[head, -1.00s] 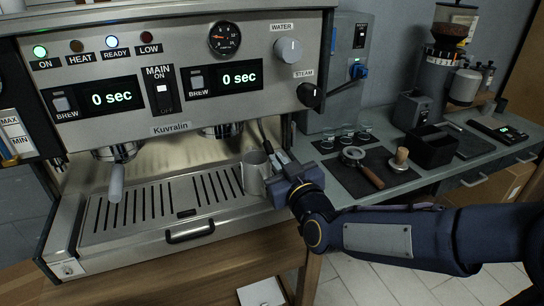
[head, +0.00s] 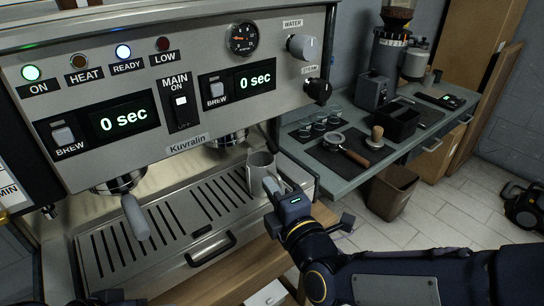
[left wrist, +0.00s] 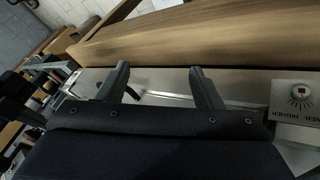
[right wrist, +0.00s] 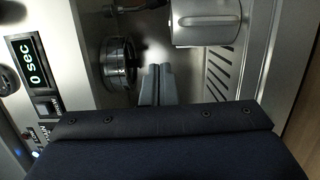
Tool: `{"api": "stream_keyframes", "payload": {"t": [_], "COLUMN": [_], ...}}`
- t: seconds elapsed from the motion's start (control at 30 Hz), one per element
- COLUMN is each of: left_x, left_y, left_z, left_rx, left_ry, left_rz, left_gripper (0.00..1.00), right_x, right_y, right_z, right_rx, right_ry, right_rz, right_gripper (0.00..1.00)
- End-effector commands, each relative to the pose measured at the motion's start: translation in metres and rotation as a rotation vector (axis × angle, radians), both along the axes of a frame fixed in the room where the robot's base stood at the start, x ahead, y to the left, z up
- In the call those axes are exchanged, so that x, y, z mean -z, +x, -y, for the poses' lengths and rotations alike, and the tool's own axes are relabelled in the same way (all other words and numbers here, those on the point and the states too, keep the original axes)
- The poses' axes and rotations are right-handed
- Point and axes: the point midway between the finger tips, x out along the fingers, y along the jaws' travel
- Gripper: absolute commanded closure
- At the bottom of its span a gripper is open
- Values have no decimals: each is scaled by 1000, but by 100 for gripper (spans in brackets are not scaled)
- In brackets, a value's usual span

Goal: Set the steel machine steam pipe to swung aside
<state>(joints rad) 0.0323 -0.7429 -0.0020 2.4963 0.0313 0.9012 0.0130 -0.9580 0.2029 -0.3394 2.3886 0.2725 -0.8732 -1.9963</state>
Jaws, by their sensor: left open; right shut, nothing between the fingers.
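The steel machine (head: 130,85) fills the left of the head view. Its steam pipe is not clear there, around the metal jug (head: 261,170) and my right gripper. In the right wrist view, a thin pipe with a dark sleeve (right wrist: 130,8) shows at the top edge, beside the jug (right wrist: 205,22); it looks like the steam pipe. My right gripper (head: 272,186) is shut and empty, at the jug's front right in the head view; its fingers (right wrist: 157,82) point into the machine, apart from the pipe. My left gripper (left wrist: 163,85) is open and empty, low by the wooden counter.
The black steam knob (head: 318,91) sits on the panel's right end. The jug stands on the drip tray (head: 165,215).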

Motion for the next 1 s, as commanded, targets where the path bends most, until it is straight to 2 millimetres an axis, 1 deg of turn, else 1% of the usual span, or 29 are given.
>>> {"api": "stream_keyframes", "payload": {"t": [0.17, 0.4, 0.43, 0.5, 0.7, 1.0], "left_x": [6, 7, 7, 8, 8, 8], "left_y": [0, 0, 0, 0, 0, 0], "left_z": [0, 0, 0, 0, 0, 0], "left_rx": [0, 0, 0, 0, 0, 0], "left_ry": [0, 0, 0, 0, 0, 0], "left_rz": [0, 0, 0, 0, 0, 0], "left_gripper": [40, 40, 40, 40, 40, 40], "right_x": [2, 1, 0, 0, -1, -2], "right_y": [34, 80, 84, 90, 101, 102], "right_z": [-15, -36, -30, -19, -5, -3], "right_rx": [2, 1, 5, 6, 2, 0], "right_ry": [-3, -1, 2, 3, 3, 3], "right_rz": [-1, 0, -1, -1, -1, 0], "right_gripper": [100, 100, 100, 100, 100, 100]}}
